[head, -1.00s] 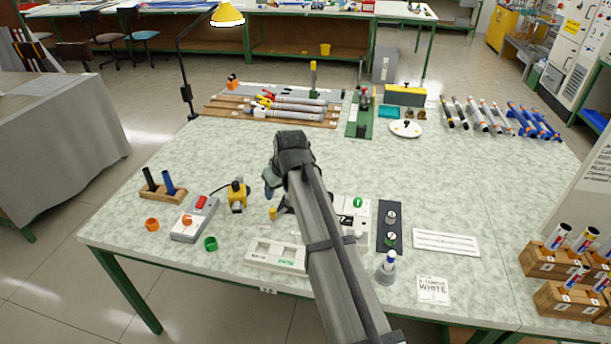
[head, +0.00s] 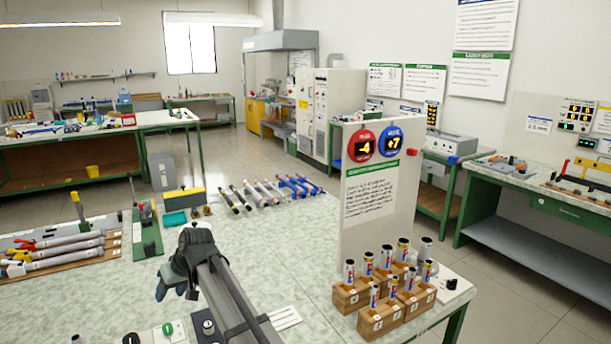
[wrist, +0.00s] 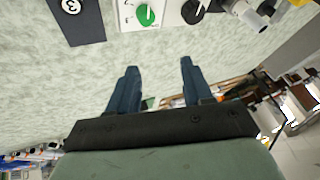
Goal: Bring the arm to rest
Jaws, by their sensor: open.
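My gripper (head: 172,284) is above the pale green worktable (head: 290,235), left of centre in the head view, with my grey arm reaching up to it from the bottom edge. In the wrist view my gripper (wrist: 159,72) shows two dark blue fingers apart, with only tabletop seen between their tips. Nothing is held. A white panel with a green knob (wrist: 146,15) and a black knob (wrist: 194,11) lies beyond the fingertips.
Wooden blocks (head: 350,298) holding several upright rods stand at the right, before a white board (head: 372,205) with round displays. Several rods (head: 262,192) lie along the far edge. Grey rods on a wooden rack (head: 70,252) lie at the left. The table's middle is mostly clear.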

